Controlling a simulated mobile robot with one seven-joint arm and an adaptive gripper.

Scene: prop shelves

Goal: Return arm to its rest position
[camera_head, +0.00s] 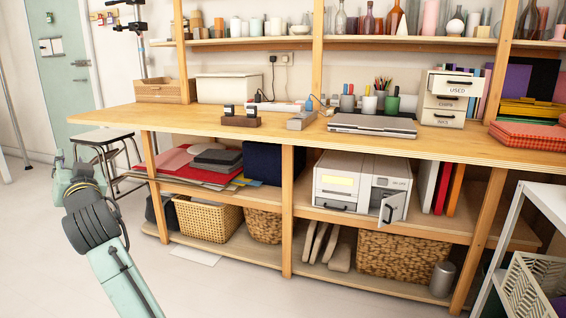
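My arm (112,262) shows at the lower left as pale green links with a dark joint. It rises from the bottom edge and leans left, over the floor in front of the workbench. Its far part (75,172) is small and partly hidden behind the dark joint. I cannot make out gripper fingers there, and no object is seen held. The arm appears clear of the bench in this view.
A long wooden workbench (460,147) with shelves runs across the middle. Below it, a white cabinet (343,180) has a small door (393,208) ajar. A stool (103,136) stands behind the arm. A white rack (545,200) stands at right. Floor at lower left is clear.

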